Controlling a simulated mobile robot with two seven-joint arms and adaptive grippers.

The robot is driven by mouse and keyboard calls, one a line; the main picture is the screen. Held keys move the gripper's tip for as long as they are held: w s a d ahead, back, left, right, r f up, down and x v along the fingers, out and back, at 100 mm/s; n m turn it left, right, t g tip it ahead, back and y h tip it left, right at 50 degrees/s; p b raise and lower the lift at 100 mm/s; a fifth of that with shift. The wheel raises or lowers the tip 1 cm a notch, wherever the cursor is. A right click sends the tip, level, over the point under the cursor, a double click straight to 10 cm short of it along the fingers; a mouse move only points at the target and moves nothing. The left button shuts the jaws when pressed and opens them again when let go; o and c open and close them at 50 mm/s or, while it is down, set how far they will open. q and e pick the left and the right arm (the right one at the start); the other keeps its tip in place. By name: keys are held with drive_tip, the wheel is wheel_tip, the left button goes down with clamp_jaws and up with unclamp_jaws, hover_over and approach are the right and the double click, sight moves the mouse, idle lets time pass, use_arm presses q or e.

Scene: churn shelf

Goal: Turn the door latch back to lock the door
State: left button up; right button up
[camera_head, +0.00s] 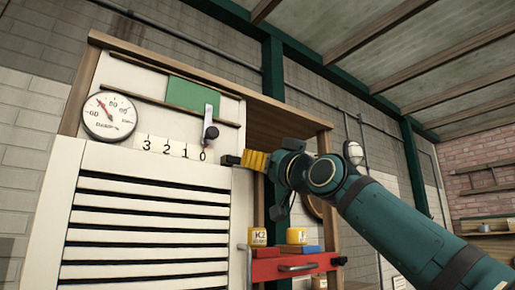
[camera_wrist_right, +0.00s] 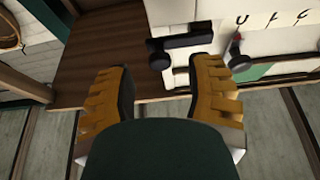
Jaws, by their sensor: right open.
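The door latch (camera_head: 231,160) is a small dark handle at the right edge of the white slatted door (camera_head: 150,185) in the head view. In the right wrist view the black latch (camera_wrist_right: 185,42) lies roughly crosswise, just beyond the right-hand finger's tip. My right gripper (camera_head: 250,160) has ribbed yellow fingers and is right beside the latch in the head view. In the wrist view the gripper (camera_wrist_right: 165,75) is open, with nothing clearly between its fingers. Whether a finger touches the latch cannot be told. My left gripper is not in view.
A dark-knobbed lever (camera_head: 210,132) stands above the number strip (camera_head: 165,146), left of the latch. A round gauge (camera_head: 109,116) is farther left. An open wooden shelf compartment (camera_head: 285,120) is right of the door.

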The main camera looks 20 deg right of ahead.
drive_tip(key=shift+p+x, duration=0.35)
drive_tip(key=shift+x, duration=0.7)
clamp_jaws()
drive_tip(key=shift+s, duration=0.1)
